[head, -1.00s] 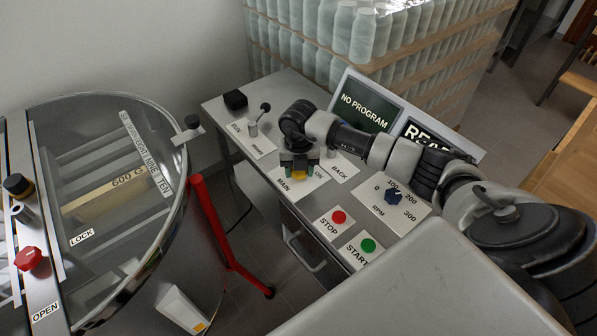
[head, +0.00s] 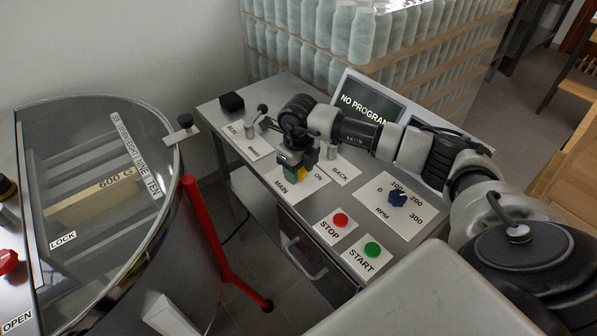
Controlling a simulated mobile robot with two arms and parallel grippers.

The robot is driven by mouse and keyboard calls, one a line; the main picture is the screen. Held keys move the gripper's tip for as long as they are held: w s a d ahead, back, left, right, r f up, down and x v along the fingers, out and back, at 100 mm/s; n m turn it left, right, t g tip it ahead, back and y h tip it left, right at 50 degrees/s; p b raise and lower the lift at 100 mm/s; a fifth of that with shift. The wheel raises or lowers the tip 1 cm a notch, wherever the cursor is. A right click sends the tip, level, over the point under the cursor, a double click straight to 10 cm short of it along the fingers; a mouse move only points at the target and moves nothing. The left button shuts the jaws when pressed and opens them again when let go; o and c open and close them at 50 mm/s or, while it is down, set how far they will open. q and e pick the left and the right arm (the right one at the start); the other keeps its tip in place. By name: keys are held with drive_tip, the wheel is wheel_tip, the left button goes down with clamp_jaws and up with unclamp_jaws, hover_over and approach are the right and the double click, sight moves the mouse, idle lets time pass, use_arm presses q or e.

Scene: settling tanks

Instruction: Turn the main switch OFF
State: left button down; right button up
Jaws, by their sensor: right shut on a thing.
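The main switch (head: 301,174) shows as a yellow and green piece on the white plate (head: 284,190) marked MAIN and ON, on the grey control desk. My right gripper (head: 296,170) points down over this plate and is shut on the switch's handle. The gripper and wrist hide much of the switch, so its exact position is hard to read. My left gripper is not in the picture.
Around the plate are a lever (head: 262,112), a red STOP button (head: 340,220), a green START button (head: 372,250), a blue RPM knob (head: 397,198) and a screen (head: 366,106) reading NO PROGRAM. A glass-lidded tank (head: 95,190) stands left.

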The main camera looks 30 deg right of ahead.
drive_tip(key=shift+w+r, duration=0.1)
idle(0.3)
drive_tip(key=o, duration=0.9)
wheel_tip(320, 180, up, 11)
drive_tip(key=shift+f+b, duration=0.1)
drive_tip(key=shift+b, duration=0.7)
